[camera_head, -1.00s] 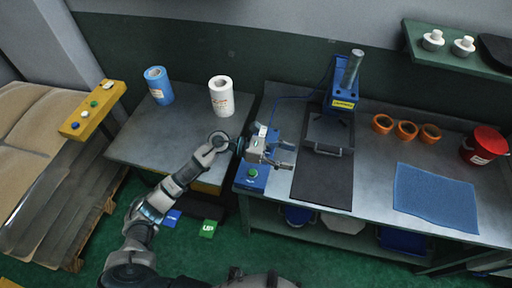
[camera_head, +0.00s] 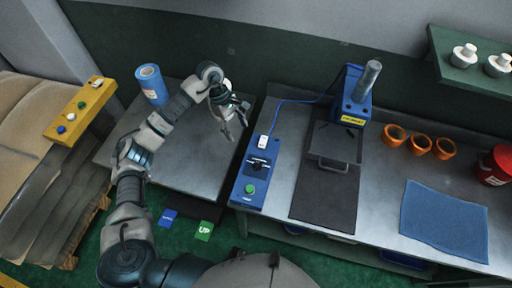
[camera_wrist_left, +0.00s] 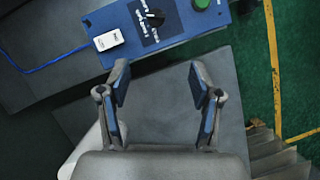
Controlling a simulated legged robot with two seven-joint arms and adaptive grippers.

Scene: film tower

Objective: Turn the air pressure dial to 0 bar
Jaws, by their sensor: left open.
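The air pressure dial (camera_head: 257,165) is a small black knob on the blue control box (camera_head: 241,186), at the left end of the right-hand table. It also shows at the top of the left wrist view (camera_wrist_left: 155,17), with printed marks too small to read. The box also has a green button (camera_head: 250,188) and a white display (camera_head: 263,142). My left gripper (camera_head: 236,127) is open and empty, above the right part of the left table. It is up and left of the dial and apart from it. My right gripper is not in view.
A blue roll (camera_head: 152,84) stands on the left table (camera_head: 190,165); a white roll is mostly hidden behind my left gripper. A blue press (camera_head: 352,97) with a black mat (camera_head: 323,207) is right of the box. A blue cable (camera_head: 290,101) runs behind the box.

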